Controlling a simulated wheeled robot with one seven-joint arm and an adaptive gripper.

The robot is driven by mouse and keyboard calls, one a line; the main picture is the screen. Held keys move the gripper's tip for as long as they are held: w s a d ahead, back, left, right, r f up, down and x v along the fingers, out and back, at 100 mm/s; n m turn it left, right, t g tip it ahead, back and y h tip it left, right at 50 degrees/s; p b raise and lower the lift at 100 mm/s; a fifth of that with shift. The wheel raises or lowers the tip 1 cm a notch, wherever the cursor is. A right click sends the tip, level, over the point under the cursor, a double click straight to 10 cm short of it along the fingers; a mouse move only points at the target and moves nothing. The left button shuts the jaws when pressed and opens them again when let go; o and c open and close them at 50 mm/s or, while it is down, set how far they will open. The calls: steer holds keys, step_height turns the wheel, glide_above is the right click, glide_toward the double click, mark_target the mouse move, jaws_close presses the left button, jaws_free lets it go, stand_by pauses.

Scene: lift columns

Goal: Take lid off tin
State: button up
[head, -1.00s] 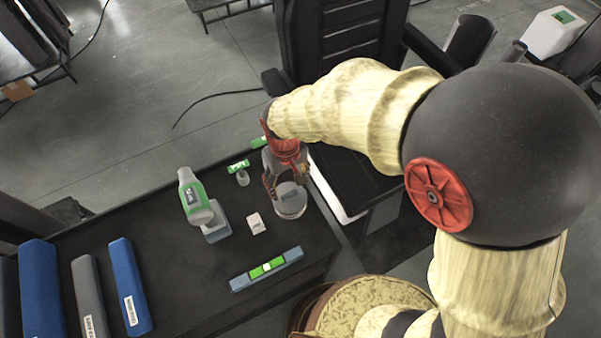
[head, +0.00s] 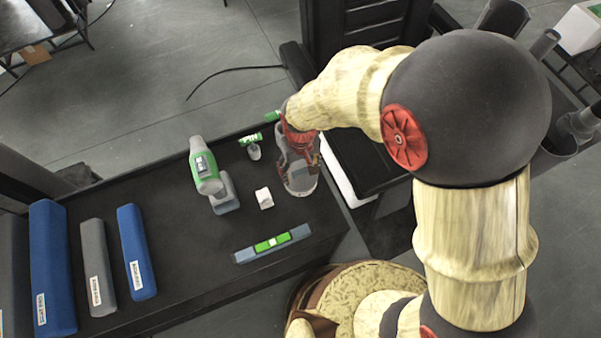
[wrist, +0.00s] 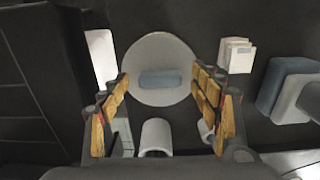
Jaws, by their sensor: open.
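The tin (head: 301,186) is a grey round can near the right end of the black table. From above in the wrist view, its round pale lid (wrist: 160,48) shows with a grey-blue bar-shaped handle (wrist: 161,79) on top. My gripper (wrist: 163,84) is open, with its yellow-padded fingers on either side of the lid's near part and the handle between them. No contact with the lid can be made out. In the head view my gripper (head: 300,158) is over the tin and hides part of it.
A green and grey drill-like tool (head: 205,172) stands left of the tin, with a small white block (head: 264,198) between. A spirit level (head: 272,244) lies in front. Blue and grey cases (head: 136,252) lie at left. A small grey cup (head: 254,152) stands behind.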

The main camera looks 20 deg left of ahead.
mark_target(300, 170)
steer(key=shift+c, duration=1.1)
steer(key=c, duration=1)
steer(key=shift+r, duration=0.5)
step_height(300, 170, up, 2)
steer(key=shift+r+p, duration=0.1)
steer(key=shift+p, duration=0.45)
steer(key=s+d+r+p, duration=0.1)
steer(key=s+r, duration=0.2)
steer(key=s, duration=0.1)
steer(key=s+d+r, duration=0.2)
steer(key=s+r, duration=0.1)
steer(key=s, duration=0.1)
steer(key=s+d+r+p, duration=0.1)
steer(key=s+r, duration=0.2)
steer(key=s, duration=0.2)
steer(key=shift+s+d+r+p, duration=0.1)
steer(key=shift+d+r+p, duration=0.25)
steer(key=shift+r, duration=0.05)
